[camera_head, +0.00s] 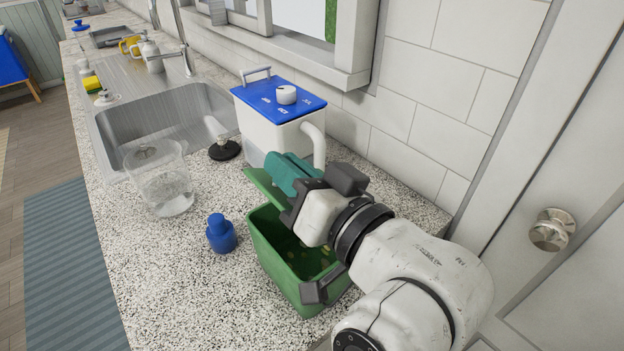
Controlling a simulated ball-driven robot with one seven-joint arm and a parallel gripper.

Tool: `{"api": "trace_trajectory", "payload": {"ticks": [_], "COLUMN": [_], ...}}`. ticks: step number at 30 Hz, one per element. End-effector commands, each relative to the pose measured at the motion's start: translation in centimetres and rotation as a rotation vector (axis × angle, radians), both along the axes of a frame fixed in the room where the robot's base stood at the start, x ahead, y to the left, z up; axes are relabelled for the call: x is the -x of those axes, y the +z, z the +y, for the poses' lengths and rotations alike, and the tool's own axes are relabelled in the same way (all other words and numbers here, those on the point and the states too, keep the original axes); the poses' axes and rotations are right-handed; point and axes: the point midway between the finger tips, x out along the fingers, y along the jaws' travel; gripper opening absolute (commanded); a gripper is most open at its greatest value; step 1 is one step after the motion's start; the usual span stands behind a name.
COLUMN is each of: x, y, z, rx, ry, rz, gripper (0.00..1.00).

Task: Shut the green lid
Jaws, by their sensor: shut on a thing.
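A green container (271,252) stands open on the speckled counter, with some small bits visible inside. Its green lid (262,187) is raised at the far side of the container. My gripper (290,165), with teal fingers, is above the container's far edge, beside the lid. The fingers are shut, and the lid's edge seems to be between them, though the contact is partly hidden. My arm covers the right part of the container and lid. A dark grey latch or handle (322,287) shows at the container's near side.
A white box with a blue top (308,108) and a curved spout stands right behind the gripper. A blue bottle (221,233), a clear jug (160,180) and a black stopper (224,150) are to the left. The sink (150,120) lies beyond. The near-left counter is clear.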

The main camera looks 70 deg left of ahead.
Motion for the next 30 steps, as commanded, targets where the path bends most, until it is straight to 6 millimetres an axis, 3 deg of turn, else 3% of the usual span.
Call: {"api": "trace_trajectory", "payload": {"ticks": [1,12,30], "x": [0.4,2.5,3.2], "y": [-1.3,-4.5,-6.1], "z": [-0.1,-0.7,-0.9], "rx": [-0.012,-0.085,-0.125], "ry": [0.0,-0.002,-0.002], "rz": [-0.042,-0.329,-0.491], "gripper": [0.0,0.0,0.0]}}
